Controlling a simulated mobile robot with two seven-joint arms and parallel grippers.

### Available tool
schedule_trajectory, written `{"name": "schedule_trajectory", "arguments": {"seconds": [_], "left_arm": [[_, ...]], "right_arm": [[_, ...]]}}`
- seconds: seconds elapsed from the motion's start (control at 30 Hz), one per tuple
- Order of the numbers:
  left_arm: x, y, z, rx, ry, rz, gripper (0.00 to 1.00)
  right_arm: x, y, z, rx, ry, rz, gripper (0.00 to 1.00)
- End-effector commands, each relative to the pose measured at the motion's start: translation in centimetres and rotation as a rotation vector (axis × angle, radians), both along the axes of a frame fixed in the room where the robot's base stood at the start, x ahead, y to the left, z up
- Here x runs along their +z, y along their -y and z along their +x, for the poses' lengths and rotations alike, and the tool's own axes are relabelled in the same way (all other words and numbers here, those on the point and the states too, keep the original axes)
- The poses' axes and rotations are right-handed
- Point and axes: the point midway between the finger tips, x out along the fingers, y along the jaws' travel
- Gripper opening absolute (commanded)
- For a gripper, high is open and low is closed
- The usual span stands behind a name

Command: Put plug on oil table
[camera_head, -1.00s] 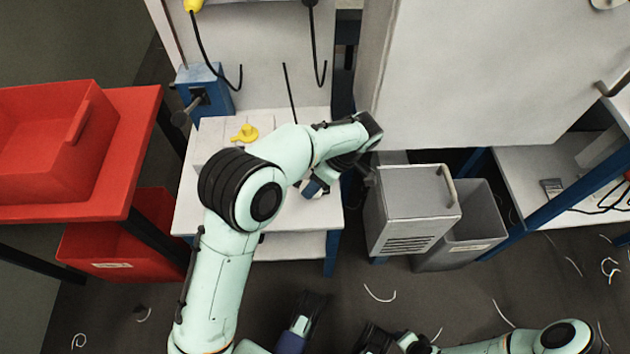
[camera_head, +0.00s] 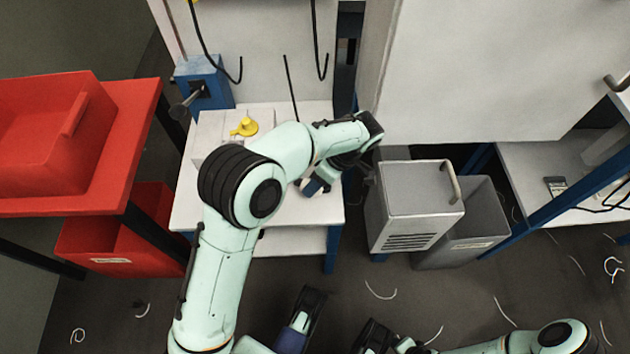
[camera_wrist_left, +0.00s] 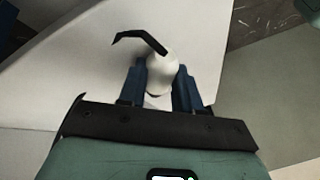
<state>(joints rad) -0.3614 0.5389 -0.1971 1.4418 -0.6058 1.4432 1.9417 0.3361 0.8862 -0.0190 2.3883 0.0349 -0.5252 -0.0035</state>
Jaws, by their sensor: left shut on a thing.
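My left gripper (camera_head: 316,187) is over the right part of a low white table (camera_head: 186,214) with blue legs, likely the oil table. In the left wrist view its blue fingers (camera_wrist_left: 160,88) are shut on a white rounded piece (camera_wrist_left: 163,70), which I take for the plug. A black bent piece (camera_wrist_left: 138,38) shows at its top. In the head view the held piece is mostly hidden by the gripper. I cannot tell whether it touches the table. My right arm (camera_head: 480,347) is low in the head view; its finger gap is unclear.
A white box (camera_head: 208,130) with a yellow knob (camera_head: 244,127) stands on the table. A blue box (camera_head: 205,88) with a dark handle is behind it. A grey cabinet (camera_head: 417,205) and grey bin (camera_head: 483,225) stand right, red bins (camera_head: 45,140) left. Black hooks hang behind.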

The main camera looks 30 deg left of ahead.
Motion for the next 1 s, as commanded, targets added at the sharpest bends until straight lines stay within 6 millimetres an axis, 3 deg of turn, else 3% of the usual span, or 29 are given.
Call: {"name": "schedule_trajectory", "arguments": {"seconds": [0.7,1.0], "left_arm": [[-2.4,-0.1,-0.2,0.005,-0.011,-0.002,0.0],[-2.6,-0.2,-0.2,0.006,-0.012,0.0,0.0]], "right_arm": [[-0.8,0.0,0.1,0.0,-0.001,0.0,0.43],[-0.9,0.0,0.1,0.0,-0.001,0.0,0.43]]}}
